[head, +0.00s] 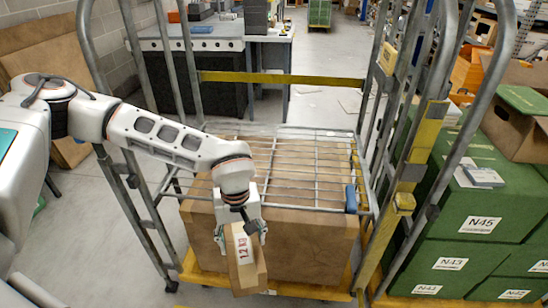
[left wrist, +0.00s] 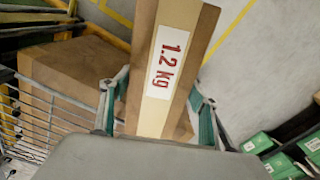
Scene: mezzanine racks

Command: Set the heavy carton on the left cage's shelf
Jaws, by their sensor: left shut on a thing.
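My left gripper (head: 241,234) is shut on a small brown carton with a white label reading 1.2 kg (head: 250,277). The carton hangs tilted at the near side of the left cage, in front of the shelf's near edge in the head view. The carton's label also faces the left wrist view (left wrist: 165,62), between the green-lined fingers (left wrist: 158,92). The left cage's wire shelf (head: 300,168) is level and mostly bare, with a small blue object (head: 351,199) at its right near corner. My right gripper is not in view.
A large brown box (head: 310,240) stands under the shelf on the cage's yellow base. Cage posts (head: 130,160) rise at both sides, and a yellow bar (head: 285,78) crosses the far side. Green boxes (head: 465,262) are stacked at right. A workbench (head: 200,40) stands behind.

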